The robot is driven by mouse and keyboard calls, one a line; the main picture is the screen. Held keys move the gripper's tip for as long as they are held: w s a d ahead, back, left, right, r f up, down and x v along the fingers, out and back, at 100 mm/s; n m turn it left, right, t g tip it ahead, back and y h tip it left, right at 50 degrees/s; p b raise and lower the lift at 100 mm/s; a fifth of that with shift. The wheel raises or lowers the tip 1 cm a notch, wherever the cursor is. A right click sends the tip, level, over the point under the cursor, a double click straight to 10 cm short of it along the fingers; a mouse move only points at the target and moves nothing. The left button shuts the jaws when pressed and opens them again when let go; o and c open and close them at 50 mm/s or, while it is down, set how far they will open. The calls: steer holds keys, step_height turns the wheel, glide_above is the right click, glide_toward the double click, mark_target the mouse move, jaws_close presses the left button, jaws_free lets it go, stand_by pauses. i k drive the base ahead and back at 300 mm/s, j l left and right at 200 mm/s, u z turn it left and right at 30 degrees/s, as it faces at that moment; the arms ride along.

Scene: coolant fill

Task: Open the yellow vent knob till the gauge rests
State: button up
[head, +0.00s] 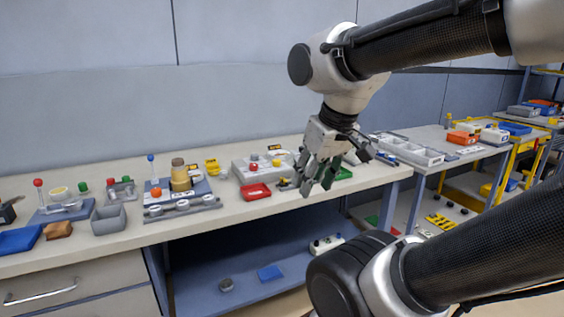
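A light grey box (243,176) stands on the bench left of my gripper, with small red and yellow caps on top. A pale round part at the back of this box may be the gauge; no needle can be read. My gripper (317,188) points down near the bench's front edge, to the right of the grey box. Its fingers are apart with nothing seen between them. It hides part of the bench and of a green tray behind it.
A red tray (256,191) lies just left of my gripper. A blue fixture with a tan cylinder (180,176), a grey bin (108,220) and a blue tray (18,240) stand further left. A shelf (250,293) is below. Another table with a grey tray (412,152) is right.

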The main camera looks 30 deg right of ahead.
mark_target(276, 163)
steer(key=i+z, duration=0.3)
steer(key=i, duration=0.65)
